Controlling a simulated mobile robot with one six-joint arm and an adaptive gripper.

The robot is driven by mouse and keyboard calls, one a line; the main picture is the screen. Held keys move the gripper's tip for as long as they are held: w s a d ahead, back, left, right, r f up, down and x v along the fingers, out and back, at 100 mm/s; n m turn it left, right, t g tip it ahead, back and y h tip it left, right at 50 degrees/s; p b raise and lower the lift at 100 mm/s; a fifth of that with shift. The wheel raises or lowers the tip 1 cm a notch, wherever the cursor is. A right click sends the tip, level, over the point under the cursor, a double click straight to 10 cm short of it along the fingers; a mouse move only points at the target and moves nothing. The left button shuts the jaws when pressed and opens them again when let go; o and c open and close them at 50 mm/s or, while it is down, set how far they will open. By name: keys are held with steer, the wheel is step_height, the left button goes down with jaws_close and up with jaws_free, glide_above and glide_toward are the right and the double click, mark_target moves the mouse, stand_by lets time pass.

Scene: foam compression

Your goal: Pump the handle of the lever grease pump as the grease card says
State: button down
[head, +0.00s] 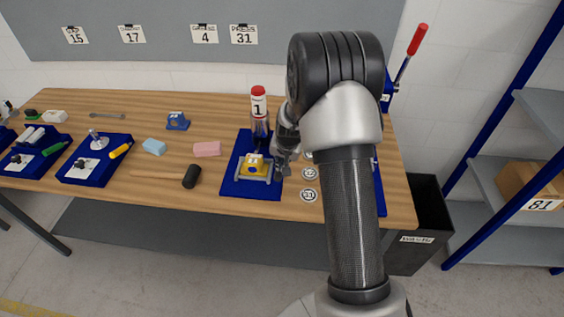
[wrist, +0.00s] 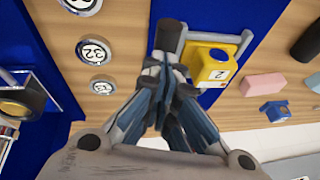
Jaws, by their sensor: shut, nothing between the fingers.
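A lever with a red grip (head: 418,40) rises at the back right of the bench, tilted to the right, from a blue body (head: 387,98) mostly hidden behind my arm. It looks like the grease pump's handle. My gripper (head: 284,165) is shut and empty, well left of the lever. It is over the right edge of a blue board with a yellow block (head: 255,166). In the wrist view my gripper (wrist: 168,55) is beside the yellow block (wrist: 211,66), marked 2. Cards hang on the back wall, including 4 (head: 204,35) and 31 (head: 244,34); I cannot tell which is the grease card.
A red-capped bottle (head: 259,108) marked 1 stands just left of my gripper. Numbered discs (head: 309,195) lie to its right. A mallet (head: 190,176), pink block (head: 207,149) and blue trays (head: 95,172) lie further left. A dark bin and shelves (head: 480,190) are at right.

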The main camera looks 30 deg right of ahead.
steer(key=shift+s+a+f, duration=0.15)
steer(key=shift+s+f, duration=0.1)
steer(key=shift+f, duration=0.05)
steer(key=s+p+v, duration=0.1)
steer(key=p+v, duration=0.2)
steer(key=v, duration=1)
steer(key=shift+s+a+f, duration=0.2)
steer(key=shift+s+a, duration=0.05)
steer(key=shift+a, duration=0.15)
steer(key=shift+r, duration=0.1)
